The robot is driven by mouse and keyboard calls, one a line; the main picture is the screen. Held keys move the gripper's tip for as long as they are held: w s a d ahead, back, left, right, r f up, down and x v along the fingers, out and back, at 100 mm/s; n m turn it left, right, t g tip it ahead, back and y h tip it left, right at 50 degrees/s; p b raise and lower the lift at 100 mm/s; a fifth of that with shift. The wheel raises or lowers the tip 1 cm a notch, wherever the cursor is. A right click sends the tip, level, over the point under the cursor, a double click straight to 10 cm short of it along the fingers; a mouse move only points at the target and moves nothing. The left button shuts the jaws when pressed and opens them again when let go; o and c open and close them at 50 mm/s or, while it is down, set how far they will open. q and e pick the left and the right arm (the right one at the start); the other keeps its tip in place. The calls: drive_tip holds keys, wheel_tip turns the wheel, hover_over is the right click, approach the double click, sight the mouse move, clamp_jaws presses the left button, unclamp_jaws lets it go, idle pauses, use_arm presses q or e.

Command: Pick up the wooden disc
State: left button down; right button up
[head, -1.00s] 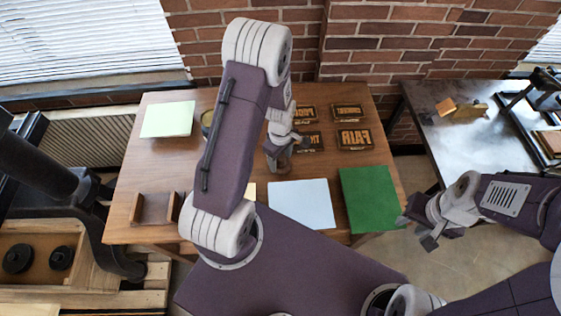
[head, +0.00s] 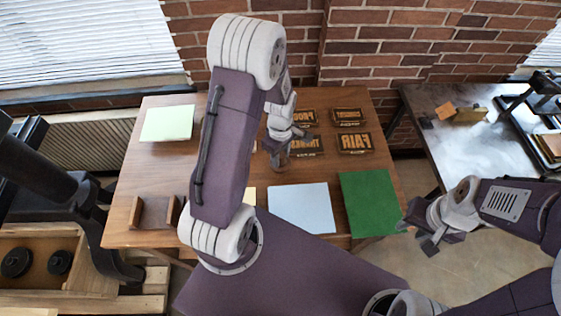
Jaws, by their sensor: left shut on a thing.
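My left gripper (head: 278,158) is low over the middle of the wooden table (head: 140,220), just left of the lettered plates. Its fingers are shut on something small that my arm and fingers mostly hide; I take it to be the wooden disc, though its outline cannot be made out. No other wooden disc shows clearly. My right gripper (head: 420,232) hangs open and empty past the table's right edge, beside the green mat.
Lettered plates (head: 353,142) lie at the back right of the table. A pale blue sheet (head: 302,207), a green mat (head: 371,205), a pale green pad (head: 167,123) and a wooden holder (head: 155,212) lie around it. A metal-topped bench (head: 470,140) stands right.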

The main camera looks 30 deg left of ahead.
use_arm(q)
drive_tip(key=s+d+r, duration=0.5)
drive_tip(key=d+r, duration=0.2)
drive_tip(key=d, duration=0.3)
drive_tip(key=shift+s+d+b, duration=0.2)
drive_tip(key=shift+d+b, duration=0.05)
drive_tip(key=shift+b, duration=0.1)
